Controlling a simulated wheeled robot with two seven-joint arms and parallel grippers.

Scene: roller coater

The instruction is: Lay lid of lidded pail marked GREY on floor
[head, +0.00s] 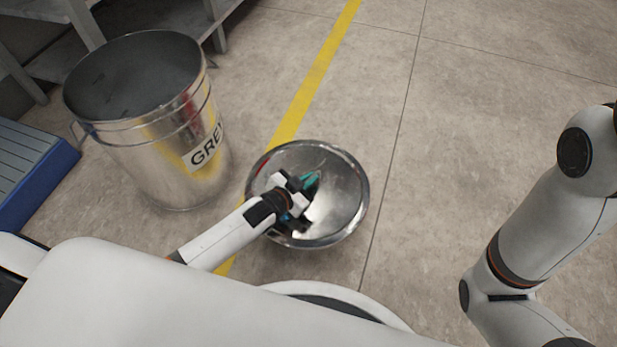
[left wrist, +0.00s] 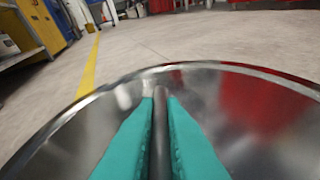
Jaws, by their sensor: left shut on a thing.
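The pail (head: 165,165) is shiny metal, stands open on the floor at the left of the head view, and carries a label reading "GRE", the rest turned out of sight. Its round metal lid (head: 338,205) is right of the pail, apart from it. My left gripper (head: 309,182) is over the lid, shut on its handle. In the left wrist view the teal fingers (left wrist: 160,130) close on a dark bar above the shiny lid (left wrist: 245,120). I cannot tell whether the lid touches the floor. My right gripper is out of view; only my right arm shows.
A yellow line (head: 312,80) runs along the floor behind the lid. A blue-edged platform (head: 35,175) is at the far left and a grey shelf (head: 150,25) stands behind the pail. The floor (head: 480,110) right of the lid is clear apart from my right arm.

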